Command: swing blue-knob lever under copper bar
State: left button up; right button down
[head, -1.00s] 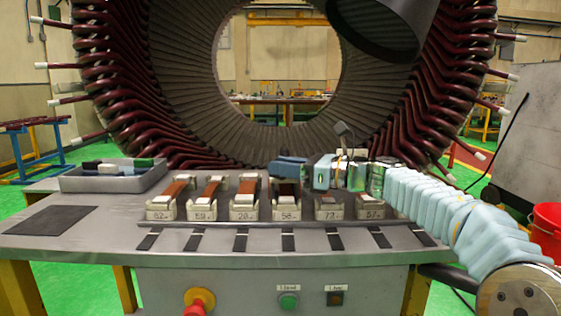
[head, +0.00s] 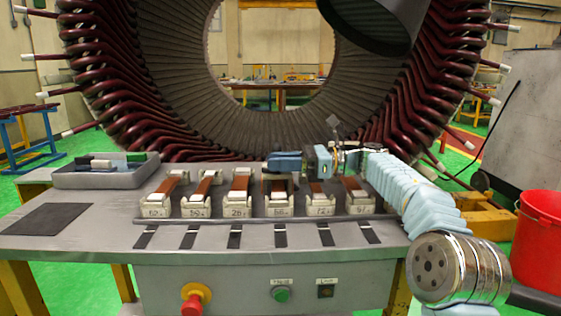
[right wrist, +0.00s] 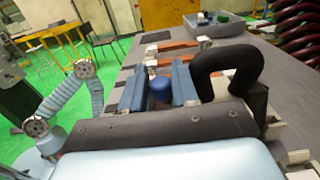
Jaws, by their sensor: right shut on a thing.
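My right gripper (head: 284,163) comes in from the right in the head view, above the back of the fixture labelled 58. In the right wrist view its two blue fingers (right wrist: 160,84) stand on either side of the blue knob (right wrist: 160,90) and are shut on it. The lever's arm below the knob is hidden. The copper bar (head: 278,187) of that fixture lies just in front of the gripper in the head view, its far end partly covered. My left gripper is not in view.
Fixtures with copper bars (head: 203,188) stand in a row on the grey bench (head: 110,232). A grey tray (head: 105,180) sits at the back left. The large stator (head: 170,110) rises behind. A red bucket (head: 540,230) stands at the right.

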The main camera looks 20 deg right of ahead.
jog(key=c, duration=1)
grip_release()
